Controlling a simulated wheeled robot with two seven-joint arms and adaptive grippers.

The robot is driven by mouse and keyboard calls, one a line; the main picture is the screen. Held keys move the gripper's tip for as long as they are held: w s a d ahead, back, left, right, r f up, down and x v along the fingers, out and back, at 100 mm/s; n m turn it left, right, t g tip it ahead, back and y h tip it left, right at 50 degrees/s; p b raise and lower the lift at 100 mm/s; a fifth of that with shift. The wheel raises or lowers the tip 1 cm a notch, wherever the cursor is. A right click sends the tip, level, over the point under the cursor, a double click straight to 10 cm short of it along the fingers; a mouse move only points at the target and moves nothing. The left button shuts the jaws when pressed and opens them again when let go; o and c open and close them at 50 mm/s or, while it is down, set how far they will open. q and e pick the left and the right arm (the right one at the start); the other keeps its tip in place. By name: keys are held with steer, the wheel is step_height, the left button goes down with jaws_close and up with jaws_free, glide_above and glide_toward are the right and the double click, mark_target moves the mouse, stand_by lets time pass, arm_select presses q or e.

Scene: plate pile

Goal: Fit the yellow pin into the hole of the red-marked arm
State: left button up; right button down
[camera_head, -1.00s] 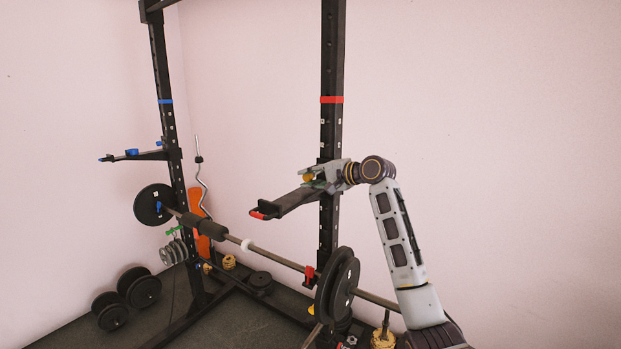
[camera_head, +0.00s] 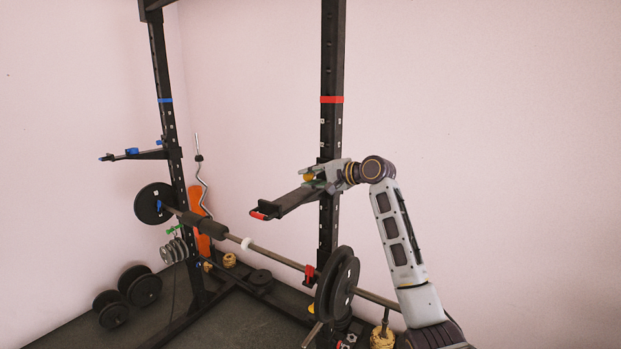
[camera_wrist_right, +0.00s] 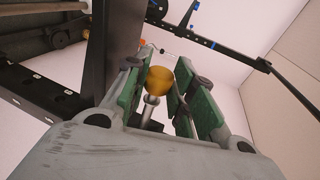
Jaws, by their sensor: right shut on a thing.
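The yellow pin (camera_wrist_right: 159,80) shows in the right wrist view as a yellow knob with a metal shank, between the green-padded fingers of my right gripper (camera_wrist_right: 160,92). In the head view the yellow knob (camera_head: 308,178) shows small at the gripper's tip. My right gripper (camera_head: 318,178) is shut on it, beside the rack post and just above the base of the red-marked arm (camera_head: 285,203). That arm is black with a red tip and sticks out from the post with the red band. The hole and the pin's far end cannot be made out. My left gripper is out of view.
The right rack post (camera_head: 331,130) stands right behind my gripper. A loaded barbell (camera_head: 275,257) crosses below the red-marked arm. A blue-marked arm (camera_head: 135,156) is on the left post. The space right of my arm is clear wall.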

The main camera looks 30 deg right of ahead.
steer(key=shift+w+d+p, duration=0.55)
steer(key=shift+w+d, duration=0.1)
steer(key=shift+d, duration=0.45)
steer(key=shift+w+d+p, duration=0.6)
steer(key=shift+d, duration=0.45)
steer(key=shift+w+d+p, duration=0.55)
steer(key=shift+w+d, duration=0.1)
steer(key=shift+d, duration=0.45)
stand_by(1.7)
steer(key=c, duration=1.1)
jaws_free()
steer(key=shift+s, duration=0.15)
steer(key=shift+v, duration=5.9)
steer(key=shift+a, duration=0.1)
